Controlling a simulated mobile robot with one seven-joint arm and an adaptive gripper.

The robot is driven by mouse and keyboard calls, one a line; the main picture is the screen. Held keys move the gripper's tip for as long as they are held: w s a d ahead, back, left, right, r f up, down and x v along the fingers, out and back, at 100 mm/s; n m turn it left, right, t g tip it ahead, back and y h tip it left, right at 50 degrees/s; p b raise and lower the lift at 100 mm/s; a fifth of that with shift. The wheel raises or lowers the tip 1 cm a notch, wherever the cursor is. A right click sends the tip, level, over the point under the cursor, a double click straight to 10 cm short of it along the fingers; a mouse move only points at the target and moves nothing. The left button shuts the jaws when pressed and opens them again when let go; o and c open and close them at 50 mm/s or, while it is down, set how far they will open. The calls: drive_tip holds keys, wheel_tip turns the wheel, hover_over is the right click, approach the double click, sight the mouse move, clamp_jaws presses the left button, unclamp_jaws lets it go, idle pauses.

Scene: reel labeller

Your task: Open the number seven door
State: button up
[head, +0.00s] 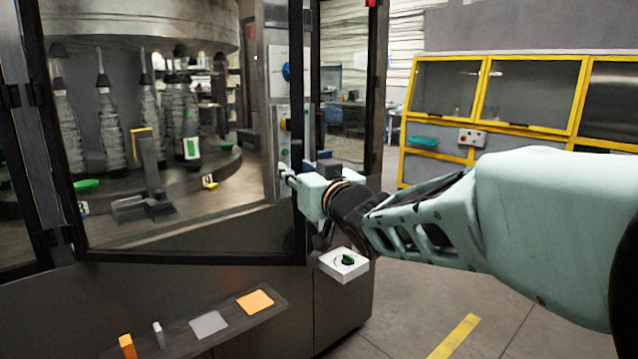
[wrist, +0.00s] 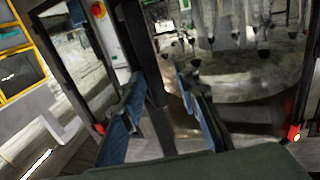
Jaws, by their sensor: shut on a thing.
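A black-framed glass door (head: 298,75) stands on the front of the labelling machine in the head view. I read no number seven on it. My gripper (head: 296,180) is at the door's right-hand upright, partly hidden by my wrist. In the wrist view my gripper's blue-padded fingers (wrist: 168,98) stand on both sides of a dark upright of the door (wrist: 155,105). The gripper is shut on this part of the door. The exact contact is hard to make out.
A dark ledge (head: 232,318) at the front holds small coloured blocks. Bottles (head: 108,130) stand inside the machine. Yellow-framed cabinets (head: 484,95) are at the right. Floor (head: 425,300) is clear below my arm.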

drive_tip(key=s+b, duration=0.2)
drive_tip(key=s, duration=0.9)
drive_tip(key=shift+s+d+r, duration=0.15)
drive_tip(key=shift+s, duration=0.05)
idle(0.4)
idle(0.4)
